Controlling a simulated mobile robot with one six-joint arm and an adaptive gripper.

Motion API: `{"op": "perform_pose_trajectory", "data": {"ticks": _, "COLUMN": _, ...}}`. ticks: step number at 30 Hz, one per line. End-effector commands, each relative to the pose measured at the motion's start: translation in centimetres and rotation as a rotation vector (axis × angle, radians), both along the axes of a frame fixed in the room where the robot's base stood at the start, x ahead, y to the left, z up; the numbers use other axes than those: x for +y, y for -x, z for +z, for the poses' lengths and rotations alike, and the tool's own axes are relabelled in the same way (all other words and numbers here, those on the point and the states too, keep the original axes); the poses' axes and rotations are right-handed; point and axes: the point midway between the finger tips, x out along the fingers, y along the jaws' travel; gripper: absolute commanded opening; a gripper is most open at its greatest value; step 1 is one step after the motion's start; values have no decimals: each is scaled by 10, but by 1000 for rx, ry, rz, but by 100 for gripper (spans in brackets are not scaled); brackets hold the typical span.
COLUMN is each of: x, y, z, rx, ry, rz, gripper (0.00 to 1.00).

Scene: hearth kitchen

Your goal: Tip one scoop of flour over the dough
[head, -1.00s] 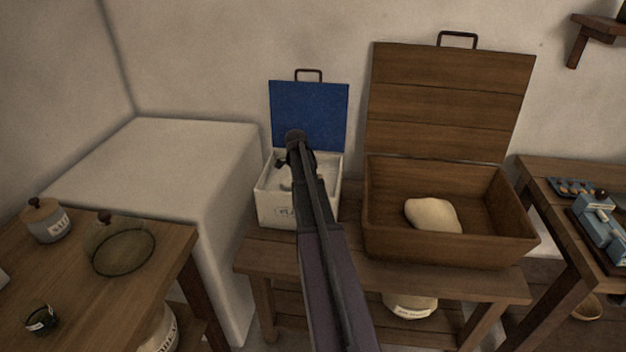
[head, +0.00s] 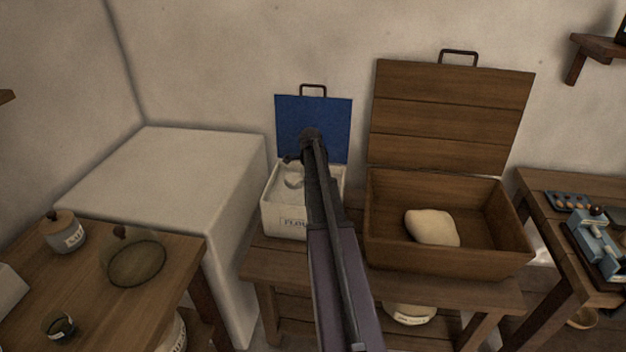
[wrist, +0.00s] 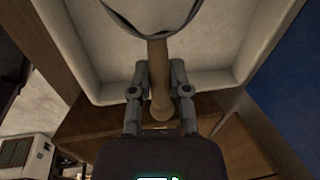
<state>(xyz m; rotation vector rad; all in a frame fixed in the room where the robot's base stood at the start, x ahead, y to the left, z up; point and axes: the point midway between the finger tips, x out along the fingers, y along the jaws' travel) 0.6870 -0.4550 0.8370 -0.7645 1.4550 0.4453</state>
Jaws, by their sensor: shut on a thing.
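The white flour bin (head: 286,218) stands open on the bench with its blue lid (head: 314,125) raised. In the wrist view, my gripper (wrist: 160,75) is shut on the wooden handle (wrist: 158,88) of a scoop. The scoop's bowl (wrist: 150,14) shows only in part at the top edge of that view, over the bin's pale interior. In the head view, my arm hides the gripper's fingers; a pale rounded part of the scoop (head: 294,178) shows at the bin's mouth. I cannot tell whether it holds flour. The dough (head: 432,228) lies in the open wooden trough (head: 400,252) to the right.
The trough's raised lid (head: 450,115) stands behind it. The bin and trough share a wooden bench (head: 430,285). A table at left holds a lidded jar (head: 65,235) and a glass dome (head: 135,262). A right table holds blue equipment (head: 597,236).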

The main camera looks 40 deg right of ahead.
Motion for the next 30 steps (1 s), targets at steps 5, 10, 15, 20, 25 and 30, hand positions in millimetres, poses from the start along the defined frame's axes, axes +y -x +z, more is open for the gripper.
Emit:
{"op": "perform_pose_trajectory", "data": {"ticks": 5, "x": -1, "y": 1, "z": 15, "rx": -10, "ry": -10, "rz": 0, "gripper": 0}}
{"op": "perform_pose_trajectory", "data": {"ticks": 10, "x": -2, "y": 2, "z": 25, "rx": -20, "ry": -18, "rz": 0, "gripper": 0}}
{"op": "perform_pose_trajectory", "data": {"ticks": 15, "x": -3, "y": 3, "z": 34, "rx": -28, "ry": -26, "rz": 0, "gripper": 0}}
{"op": "perform_pose_trajectory", "data": {"ticks": 20, "x": -3, "y": 4, "z": 39, "rx": -34, "ry": -31, "rz": 1, "gripper": 0}}
{"op": "perform_pose_trajectory", "data": {"ticks": 25, "x": -4, "y": 4, "z": 41, "rx": -37, "ry": -33, "rz": 1, "gripper": 0}}
{"op": "perform_pose_trajectory", "data": {"ticks": 30, "x": -4, "y": 4, "z": 41, "rx": -37, "ry": -33, "rz": 1, "gripper": 0}}
